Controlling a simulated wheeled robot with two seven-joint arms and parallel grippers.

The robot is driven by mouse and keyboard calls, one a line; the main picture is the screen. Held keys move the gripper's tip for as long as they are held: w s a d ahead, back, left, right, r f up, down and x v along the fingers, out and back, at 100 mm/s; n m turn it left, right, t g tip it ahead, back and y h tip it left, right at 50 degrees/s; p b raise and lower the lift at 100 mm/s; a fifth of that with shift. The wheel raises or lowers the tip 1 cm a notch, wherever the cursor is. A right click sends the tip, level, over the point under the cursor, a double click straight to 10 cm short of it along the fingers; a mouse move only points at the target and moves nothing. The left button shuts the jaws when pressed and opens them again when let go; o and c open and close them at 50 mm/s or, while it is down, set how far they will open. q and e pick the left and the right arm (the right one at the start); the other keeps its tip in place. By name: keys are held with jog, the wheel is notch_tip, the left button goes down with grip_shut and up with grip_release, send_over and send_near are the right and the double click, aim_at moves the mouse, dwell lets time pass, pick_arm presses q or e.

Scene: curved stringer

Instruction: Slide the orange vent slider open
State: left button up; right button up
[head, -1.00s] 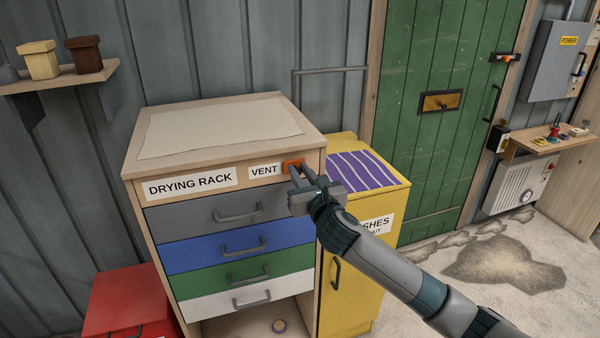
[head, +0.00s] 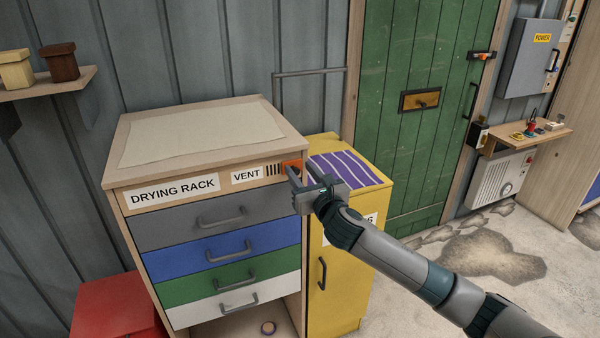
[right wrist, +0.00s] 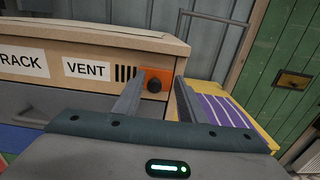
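The orange vent slider (head: 291,164) is on the front top rail of the drying rack cabinet, at its right end. Dark vent slots (head: 273,169) show uncovered between it and the VENT label (head: 247,175). In the right wrist view the slider (right wrist: 164,74) carries a dark round knob (right wrist: 154,85). My right gripper (head: 301,172) is at the slider with its fingers apart. The knob lies between the fingers, closer to the left finger; whether that finger touches it I cannot tell. My left gripper is out of view.
The drying rack cabinet (head: 205,195) has grey, blue, green and white drawers with handles below the rail. A lower yellow cabinet (head: 340,285) with a purple striped cloth (head: 345,170) stands against its right side. A green door (head: 425,60) is behind.

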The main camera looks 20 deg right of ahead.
jog(key=shift+a, duration=0.1)
